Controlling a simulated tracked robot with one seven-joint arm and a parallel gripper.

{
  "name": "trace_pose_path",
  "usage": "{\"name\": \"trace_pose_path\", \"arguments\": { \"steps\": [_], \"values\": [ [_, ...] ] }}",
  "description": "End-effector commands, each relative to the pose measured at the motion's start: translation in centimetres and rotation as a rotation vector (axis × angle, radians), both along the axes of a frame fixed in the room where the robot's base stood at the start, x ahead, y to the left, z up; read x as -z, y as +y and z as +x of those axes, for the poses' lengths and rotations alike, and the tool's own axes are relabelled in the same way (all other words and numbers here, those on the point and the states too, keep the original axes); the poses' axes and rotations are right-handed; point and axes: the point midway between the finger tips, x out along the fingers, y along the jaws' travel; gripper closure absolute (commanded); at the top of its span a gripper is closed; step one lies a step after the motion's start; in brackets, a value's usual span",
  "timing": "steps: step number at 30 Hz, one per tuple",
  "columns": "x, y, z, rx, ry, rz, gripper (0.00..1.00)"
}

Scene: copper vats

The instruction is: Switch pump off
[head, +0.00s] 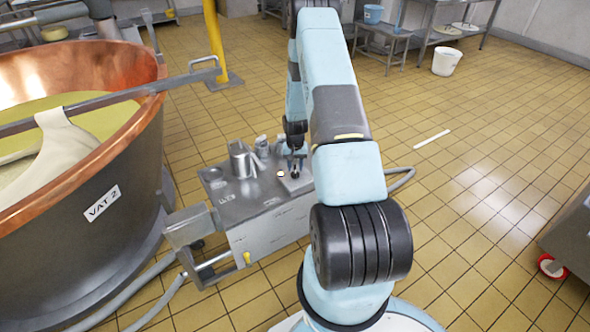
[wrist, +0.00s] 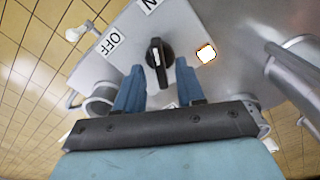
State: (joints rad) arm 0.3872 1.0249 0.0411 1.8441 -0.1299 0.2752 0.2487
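The pump's black rotary switch (wrist: 159,62) sits on a grey metal panel, with an OFF label (wrist: 111,42) at its upper left and a partly cut-off label ending in N (wrist: 149,4) above it. Its white mark points up, nearer the cut-off label than OFF. My gripper (wrist: 159,67) is open, with its blue fingers on either side of the switch in the wrist view. I cannot tell whether they touch it. In the head view my gripper (head: 296,166) is low over the pump unit (head: 262,205). A small light (wrist: 206,53) right of the switch glows white.
A large copper vat labelled VAT 2 (head: 101,203) stands on the left, with a bar (head: 125,94) reaching over it towards the pump. Metal pipes (wrist: 290,70) rise beside the switch panel. A white bucket (head: 446,61) stands behind. The tiled floor on the right is mostly clear.

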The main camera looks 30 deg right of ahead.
Motion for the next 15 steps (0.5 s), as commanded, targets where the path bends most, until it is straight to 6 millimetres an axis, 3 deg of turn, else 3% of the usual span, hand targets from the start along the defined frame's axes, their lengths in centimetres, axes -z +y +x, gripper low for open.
{"name": "trace_pose_path", "arguments": {
  "steps": [6,15],
  "values": [
    [1.8,0.0,0.0,0.000,0.000,0.000,0.62],
    [2.2,0.0,0.0,0.000,0.000,0.000,0.62]
  ]
}}
